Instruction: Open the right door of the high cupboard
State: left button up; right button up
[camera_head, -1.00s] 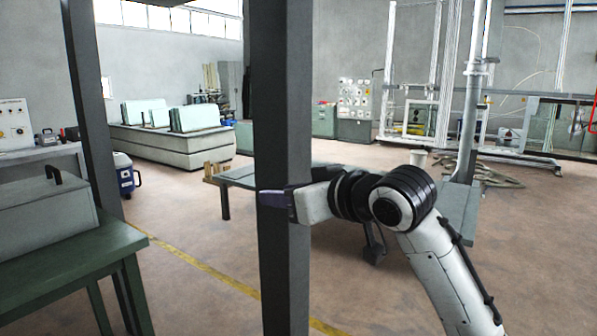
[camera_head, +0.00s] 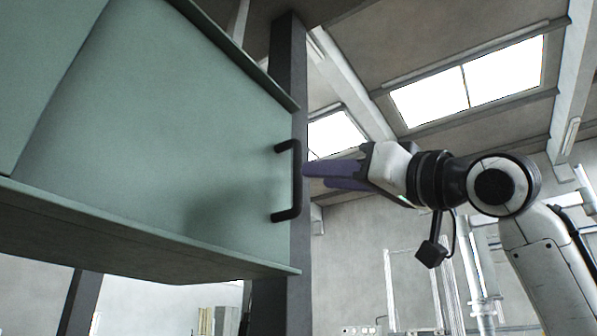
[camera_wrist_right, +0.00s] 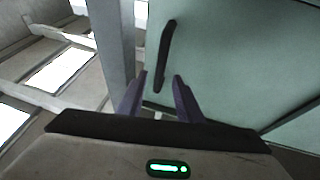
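The high cupboard (camera_head: 150,228) hangs at the upper left of the head view, pale green. Its right door (camera_head: 180,130) looks shut, with a black bar handle (camera_head: 296,180) upright near its right edge. My right gripper (camera_head: 316,176) is just right of the handle, with purple fingers pointing at it. In the right wrist view the two fingers (camera_wrist_right: 160,82) are apart and empty. The handle (camera_wrist_right: 167,52) shows there beyond the fingertips, in line with the gap between them. I cannot tell whether a finger touches it. My left gripper is not in view.
A dark post (camera_head: 288,60) stands right behind the cupboard's right edge; it also shows left of the fingers in the right wrist view (camera_wrist_right: 112,45). The left door (camera_head: 40,60) adjoins at the left. Space right of my right arm looks open.

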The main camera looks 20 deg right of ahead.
aim_at(298, 207)
jog(key=p+x, duration=0.2)
jog(key=x, duration=0.5)
jog(key=shift+w+a, duration=0.15)
jog(key=shift+w, duration=0.1)
grip_shut()
